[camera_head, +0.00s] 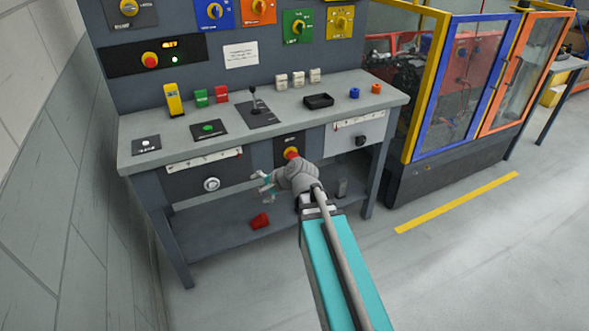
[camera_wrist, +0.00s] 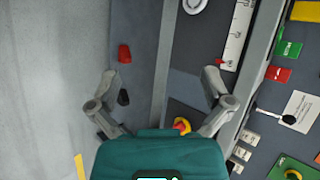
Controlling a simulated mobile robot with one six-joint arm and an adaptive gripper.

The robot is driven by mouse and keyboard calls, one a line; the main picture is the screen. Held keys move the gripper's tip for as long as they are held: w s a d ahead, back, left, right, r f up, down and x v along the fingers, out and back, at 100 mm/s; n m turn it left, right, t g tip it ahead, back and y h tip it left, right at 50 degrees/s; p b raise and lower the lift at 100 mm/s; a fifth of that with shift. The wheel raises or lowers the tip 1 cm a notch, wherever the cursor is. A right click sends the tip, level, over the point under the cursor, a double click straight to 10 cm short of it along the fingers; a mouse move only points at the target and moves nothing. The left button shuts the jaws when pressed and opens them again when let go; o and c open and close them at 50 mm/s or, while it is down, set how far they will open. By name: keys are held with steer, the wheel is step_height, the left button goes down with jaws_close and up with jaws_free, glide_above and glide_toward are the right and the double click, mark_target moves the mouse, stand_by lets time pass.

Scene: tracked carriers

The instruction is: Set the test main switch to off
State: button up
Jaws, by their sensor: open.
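A red-and-yellow rotary switch (camera_head: 291,153) sits on a dark plate under the bench's front edge, near the middle. It also shows in the wrist view (camera_wrist: 181,126), beside the base of the right finger. Its label is too small to read, so I cannot tell its setting or confirm that it is the test main switch. My gripper (camera_head: 263,183) is open and empty in front of the bench, just below and left of this switch. In the wrist view my gripper (camera_wrist: 160,76) has its fingers spread wide, apart from the switch.
The bench top (camera_head: 230,141) carries a lever (camera_head: 254,100), a green button (camera_head: 208,128) and a black tray (camera_head: 319,101). A red object (camera_head: 259,221) lies on the lower shelf. A fenced machine (camera_head: 455,80) stands at right; the floor before it is clear.

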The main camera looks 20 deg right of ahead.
steer(key=w+d+f+m+t+h+b, duration=0.1)
steer(key=w+d+f+m+t+b, duration=0.1)
steer(key=d+m+b, duration=0.4)
steer(key=w+d+f+m+t+h+b, duration=0.2)
steer(key=d+m+b, duration=0.4)
steer(key=m, duration=0.3)
steer(key=w+d+f+m+t+h+b, duration=0.2)
steer(key=w+d+f+m+t+b, duration=0.1)
steer(key=d+m+t+b, duration=0.3)
steer(key=d+f+m+b, duration=0.1)
steer(key=d, duration=0.1)
steer(key=shift+w+d+f, duration=0.15)
steer(key=shift+d+f, duration=0.05)
steer(key=shift+d, duration=0.1)
steer(key=shift+w, duration=0.15)
